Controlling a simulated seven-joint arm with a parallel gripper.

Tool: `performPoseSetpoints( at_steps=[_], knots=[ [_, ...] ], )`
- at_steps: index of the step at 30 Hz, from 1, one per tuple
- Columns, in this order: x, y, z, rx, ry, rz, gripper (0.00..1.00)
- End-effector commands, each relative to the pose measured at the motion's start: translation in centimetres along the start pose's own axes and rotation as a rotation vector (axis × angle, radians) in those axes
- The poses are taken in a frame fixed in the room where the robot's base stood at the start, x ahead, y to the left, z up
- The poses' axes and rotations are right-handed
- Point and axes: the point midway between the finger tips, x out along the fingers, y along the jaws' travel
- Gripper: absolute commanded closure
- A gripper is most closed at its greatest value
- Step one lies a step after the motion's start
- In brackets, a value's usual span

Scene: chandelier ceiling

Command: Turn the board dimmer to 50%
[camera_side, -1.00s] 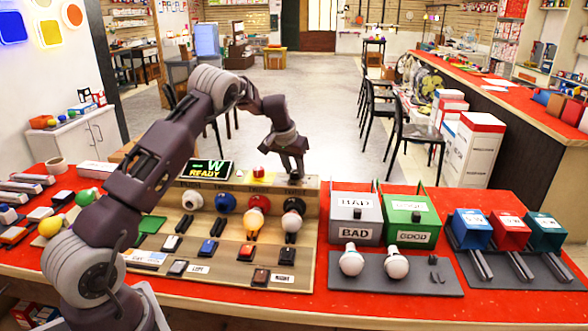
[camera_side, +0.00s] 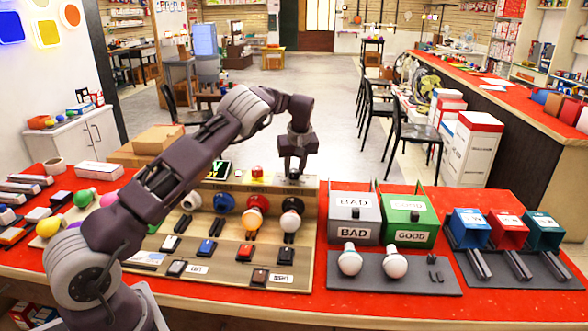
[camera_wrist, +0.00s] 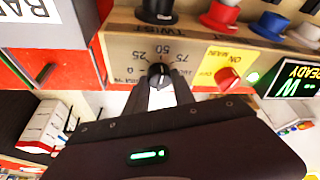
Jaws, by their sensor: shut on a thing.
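The dimmer is a small black knob (camera_wrist: 158,73) on the wooden board (camera_wrist: 118,48), with printed marks 25, 50 and 75 around it. In the wrist view the knob sits just below the 50 mark, and a small pale line on it seems to point roughly toward 50; its exact setting is hard to read. My gripper (camera_wrist: 160,88) is shut on the knob, with a finger on each side. In the side view my gripper (camera_side: 293,170) points down at the back right of the board, and its fingers mostly hide the knob.
A red main button (camera_wrist: 228,78) and a READY display (camera_wrist: 292,80) are beside the dimmer. Bulbs in coloured sockets, such as the red one (camera_side: 256,203), line the board. Grey BAD (camera_side: 354,214) and green GOOD (camera_side: 408,216) bins stand to the right.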

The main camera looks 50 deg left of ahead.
Motion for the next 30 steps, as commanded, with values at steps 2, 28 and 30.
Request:
performPoseSetpoints(
  at_steps=[2,28,30],
  knots=[
    [0.06,-0.01,0.07,-0.015,-0.002,-0.009,1.00],
    [0.03,0.01,0.05,-0.041,-0.002,-0.018,0.48],
    [0.02,0.02,0.04,-0.041,-0.002,-0.017,0.48]
  ],
)
